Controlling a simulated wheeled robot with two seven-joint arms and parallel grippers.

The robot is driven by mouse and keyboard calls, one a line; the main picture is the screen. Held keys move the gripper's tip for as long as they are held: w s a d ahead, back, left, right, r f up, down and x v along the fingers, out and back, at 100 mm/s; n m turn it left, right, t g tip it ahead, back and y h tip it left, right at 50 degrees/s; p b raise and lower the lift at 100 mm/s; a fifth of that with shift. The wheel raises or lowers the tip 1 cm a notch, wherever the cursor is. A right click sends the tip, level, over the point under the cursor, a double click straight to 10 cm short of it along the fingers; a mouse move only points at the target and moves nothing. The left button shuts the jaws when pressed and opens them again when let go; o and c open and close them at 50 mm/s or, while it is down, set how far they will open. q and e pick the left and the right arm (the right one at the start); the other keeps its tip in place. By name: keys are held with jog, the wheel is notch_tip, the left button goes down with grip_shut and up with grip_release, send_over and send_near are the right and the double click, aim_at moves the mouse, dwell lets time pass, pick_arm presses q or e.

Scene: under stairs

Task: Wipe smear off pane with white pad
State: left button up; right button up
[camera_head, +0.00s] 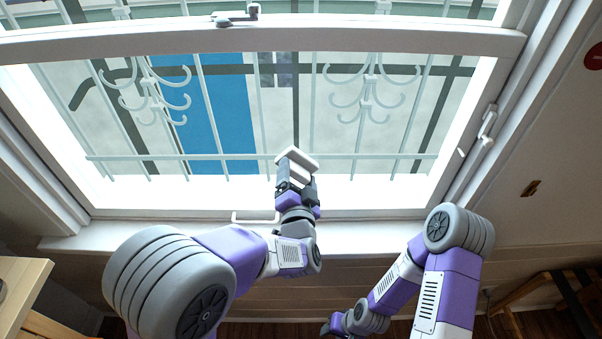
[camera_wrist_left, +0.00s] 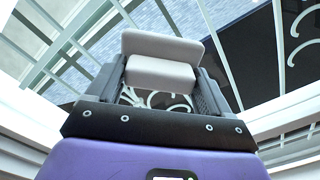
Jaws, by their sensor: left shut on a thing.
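The white pad (camera_head: 297,158) is in my left gripper (camera_head: 296,180), which is shut on its grip block. The wrist view shows the pad's pale plate (camera_wrist_left: 160,45) beyond the block, between the two dark fingers (camera_wrist_left: 165,88). The pad is up in front of the lower middle of the window pane (camera_head: 275,110); I cannot tell whether it touches the glass. I cannot clearly make out a smear; bars and dark strips show through the pane. My right gripper (camera_head: 338,326) hangs low near the bottom edge, small and partly cut off, away from the pane.
A white window frame (camera_head: 360,196) surrounds the pane, with a sill (camera_head: 380,232) below. White bars (camera_head: 200,90) with scrolls stand behind the glass. A white handle (camera_head: 256,219) lies below the pane, and a latch (camera_head: 487,126) is at right. Wooden furniture (camera_head: 18,285) stands at lower left.

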pick_arm(q)
jog(key=shift+s+d+p, duration=0.15)
jog(key=shift+s, duration=1.1)
jog(key=shift+s+d+p, duration=0.15)
jog(key=shift+s, duration=1.1)
jog(key=shift+s, duration=0.15)
jog(key=shift+s, duration=1.35)
